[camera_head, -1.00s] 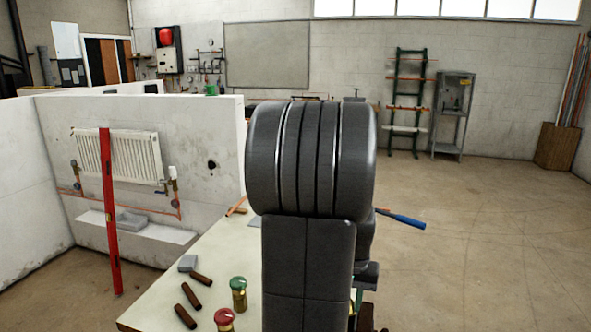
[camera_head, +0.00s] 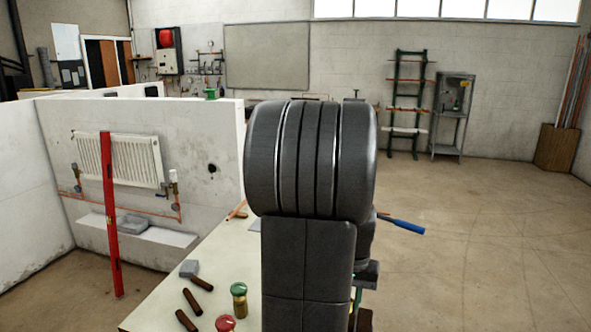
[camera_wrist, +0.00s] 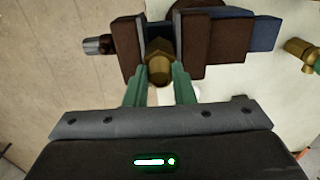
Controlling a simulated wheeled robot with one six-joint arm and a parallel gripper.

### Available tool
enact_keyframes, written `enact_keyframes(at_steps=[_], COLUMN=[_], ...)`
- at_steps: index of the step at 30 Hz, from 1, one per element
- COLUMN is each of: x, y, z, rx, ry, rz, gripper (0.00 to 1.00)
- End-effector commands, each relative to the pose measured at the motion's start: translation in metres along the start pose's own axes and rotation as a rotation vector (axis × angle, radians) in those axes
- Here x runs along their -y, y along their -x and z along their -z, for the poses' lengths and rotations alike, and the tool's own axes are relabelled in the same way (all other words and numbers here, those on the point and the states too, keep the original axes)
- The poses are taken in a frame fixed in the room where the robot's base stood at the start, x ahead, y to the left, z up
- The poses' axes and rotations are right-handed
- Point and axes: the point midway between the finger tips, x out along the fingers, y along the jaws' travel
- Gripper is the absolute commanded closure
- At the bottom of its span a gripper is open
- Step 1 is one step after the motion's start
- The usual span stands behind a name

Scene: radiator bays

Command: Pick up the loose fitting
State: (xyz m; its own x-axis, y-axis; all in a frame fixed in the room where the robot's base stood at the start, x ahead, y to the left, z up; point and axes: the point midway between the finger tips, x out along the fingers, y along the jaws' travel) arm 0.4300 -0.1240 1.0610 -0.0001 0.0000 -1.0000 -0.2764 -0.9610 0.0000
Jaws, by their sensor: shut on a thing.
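In the wrist view my gripper (camera_wrist: 160,80) has its two green fingers closed on a brass fitting with a hexagonal nut (camera_wrist: 160,64). The fitting lies among dark brown blocks (camera_wrist: 194,44) with blue-grey parts, close on both sides of it. I cannot tell whether it is clear of them. A short metallic cylinder (camera_wrist: 97,45) sticks out at the left of the blocks. In the head view my arm hides the gripper and the held fitting.
A blue handle (camera_head: 408,227) sticks out right of my arm. The right floor is clear.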

Motion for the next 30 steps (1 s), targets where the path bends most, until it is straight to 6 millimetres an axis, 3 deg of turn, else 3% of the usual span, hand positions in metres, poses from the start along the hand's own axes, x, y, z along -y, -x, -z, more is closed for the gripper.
enact_keyframes(at_steps=[14,30], x=[0.0,0.0], y=[0.006,0.043], z=[0.0,0.0], rx=[-0.001,-0.002], ry=[0.0,0.0], rz=[0.0,0.0], gripper=[1.0,1.0])
